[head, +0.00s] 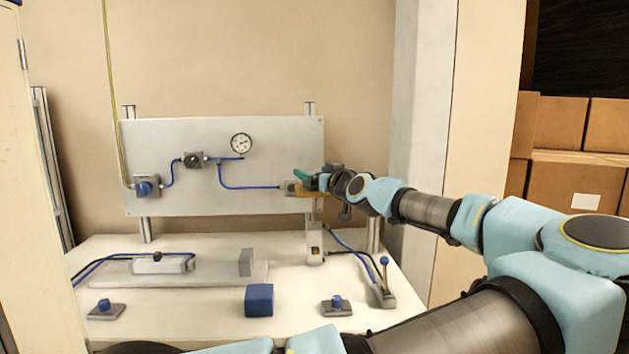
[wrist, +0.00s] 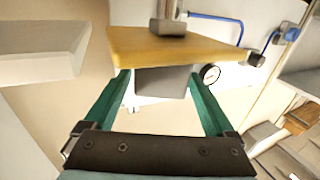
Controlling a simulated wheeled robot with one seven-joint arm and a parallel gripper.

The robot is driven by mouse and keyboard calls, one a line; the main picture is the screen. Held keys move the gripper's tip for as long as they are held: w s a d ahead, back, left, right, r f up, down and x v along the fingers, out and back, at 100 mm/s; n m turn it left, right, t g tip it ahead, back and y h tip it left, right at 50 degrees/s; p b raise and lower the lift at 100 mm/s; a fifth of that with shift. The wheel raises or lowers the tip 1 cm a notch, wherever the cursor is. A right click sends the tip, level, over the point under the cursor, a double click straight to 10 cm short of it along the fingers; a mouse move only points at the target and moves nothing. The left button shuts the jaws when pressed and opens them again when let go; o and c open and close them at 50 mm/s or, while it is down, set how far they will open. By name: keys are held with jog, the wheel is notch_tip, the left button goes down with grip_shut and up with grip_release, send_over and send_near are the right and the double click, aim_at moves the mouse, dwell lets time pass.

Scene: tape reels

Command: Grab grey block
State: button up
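In the wrist view a grey block (wrist: 160,83) sits against the lower face of a yellow-orange plate (wrist: 180,45). My gripper (wrist: 162,82) has its two green fingers spread, one on each side of this block. The gaps look narrow, and I cannot tell whether either finger touches it. In the head view my gripper (head: 304,177) is at the right end of the upright panel, by the orange plate (head: 308,194). The block between the fingers is not clearly visible there. Another grey block (head: 246,262) stands on a flat base on the table.
The upright panel (head: 180,140) carries a gauge (head: 241,143), blue tubing and fittings. The white table (head: 200,325) holds a blue block (head: 259,300), two blue-knobbed pieces and a lever unit (head: 383,285). A grey fitting (wrist: 168,22) is on the orange plate.

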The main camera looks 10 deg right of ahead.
grip_shut()
dwell(0.5)
jog(key=shift+r, duration=0.1)
